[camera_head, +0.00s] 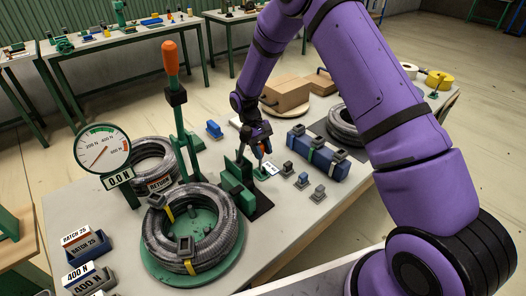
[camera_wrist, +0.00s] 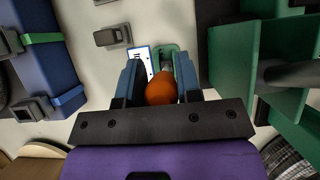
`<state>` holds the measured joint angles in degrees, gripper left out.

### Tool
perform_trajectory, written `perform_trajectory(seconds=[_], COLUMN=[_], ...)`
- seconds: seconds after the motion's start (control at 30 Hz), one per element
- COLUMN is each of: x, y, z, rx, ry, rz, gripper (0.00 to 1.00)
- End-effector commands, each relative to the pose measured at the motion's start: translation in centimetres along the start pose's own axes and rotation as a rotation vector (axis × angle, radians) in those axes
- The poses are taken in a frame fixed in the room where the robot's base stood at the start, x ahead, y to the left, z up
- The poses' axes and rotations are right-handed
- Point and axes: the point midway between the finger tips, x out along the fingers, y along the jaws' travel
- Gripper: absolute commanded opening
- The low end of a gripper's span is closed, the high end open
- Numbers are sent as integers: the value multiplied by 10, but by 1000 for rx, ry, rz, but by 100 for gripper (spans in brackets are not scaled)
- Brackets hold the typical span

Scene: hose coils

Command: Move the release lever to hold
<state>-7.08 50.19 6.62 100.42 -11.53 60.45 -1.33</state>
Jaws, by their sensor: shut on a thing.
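My gripper (camera_head: 260,143) reaches down over the bench beside a green clamp fixture (camera_head: 240,188). It is shut on the orange knob of a small lever, which I take to be the release lever; the knob (camera_wrist: 162,88) shows between the blue-grey fingers in the wrist view. The lever's green base (camera_wrist: 168,56) and a white label card (camera_wrist: 143,64) lie just beyond the fingers. The label's words are too small to read. In the head view the gripper mostly hides the lever, so its exact position cannot be told.
A tall orange-handled lever (camera_head: 170,58) stands left of the gripper. A dial gauge (camera_head: 103,148) reads 0.0 N. A hose coil (camera_head: 160,245) lies on a green turntable in front. A blue block (camera_head: 318,157) and small grey clips (camera_head: 302,180) are to the right.

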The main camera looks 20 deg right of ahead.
Motion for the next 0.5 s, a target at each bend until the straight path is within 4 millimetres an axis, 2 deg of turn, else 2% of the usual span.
perform_trajectory(seconds=[0.17,0.2,0.3,0.5], x=[-3,-3,-3,-2], y=[0,0,0,0], z=[-2,-2,-1,-1], rx=[0,0,0,0], ry=[9,9,7,4], rz=[1,1,1,1], gripper=[0,39,57,57])
